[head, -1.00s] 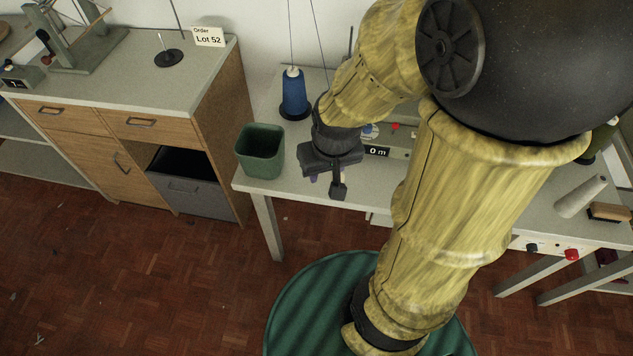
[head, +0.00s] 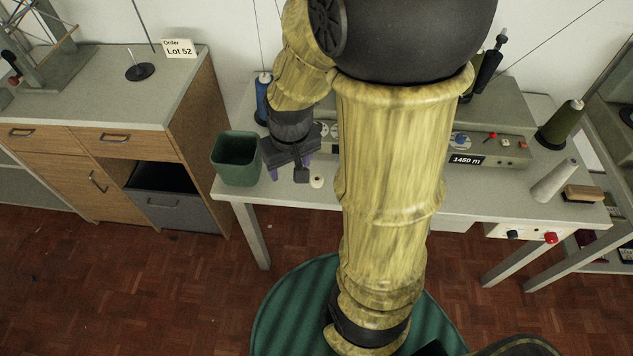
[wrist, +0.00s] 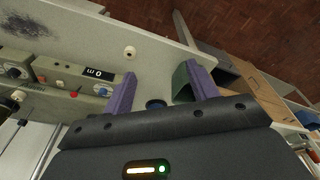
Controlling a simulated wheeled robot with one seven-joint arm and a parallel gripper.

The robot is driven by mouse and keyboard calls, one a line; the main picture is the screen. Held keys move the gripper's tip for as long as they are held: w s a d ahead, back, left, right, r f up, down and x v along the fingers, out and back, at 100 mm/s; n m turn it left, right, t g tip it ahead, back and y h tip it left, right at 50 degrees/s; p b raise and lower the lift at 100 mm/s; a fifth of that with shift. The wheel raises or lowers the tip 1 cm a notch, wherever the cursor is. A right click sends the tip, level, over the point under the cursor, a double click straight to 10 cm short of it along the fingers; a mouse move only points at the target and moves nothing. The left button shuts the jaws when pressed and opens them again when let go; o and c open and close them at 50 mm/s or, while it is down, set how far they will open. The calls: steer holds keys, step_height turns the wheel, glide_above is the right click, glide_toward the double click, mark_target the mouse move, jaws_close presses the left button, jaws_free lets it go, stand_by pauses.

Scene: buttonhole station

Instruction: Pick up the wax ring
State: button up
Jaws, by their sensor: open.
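The wax ring (head: 317,181) is a small cream ring near the front edge of the pale table, just right of my gripper in the head view. In the wrist view the ring (wrist: 130,53) lies flat with its dark hole showing, outside the jaws, beyond the left finger's tip. My gripper (head: 288,174) is open and empty, its purple fingers pointing down above the table between the green bin and the ring. In the wrist view the gripper's fingers (wrist: 160,70) stand wide apart with bare tabletop between them.
The green bin (head: 237,158) stands at the table's left corner, close to my gripper; part of it shows behind the right finger in the wrist view. A blue thread cone (head: 263,97) is behind my wrist. Counter boxes (head: 490,150) line the table's back. A pale cone (head: 554,180) lies right.

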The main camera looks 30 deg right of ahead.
steer(key=g+b, duration=0.2)
glide_above(317, 181)
step_height(317, 181, down, 6)
steer(key=shift+w+d, duration=0.15)
steer(key=shift+d, duration=0.35)
steer(key=shift+f, duration=0.2)
step_height(317, 181, down, 12)
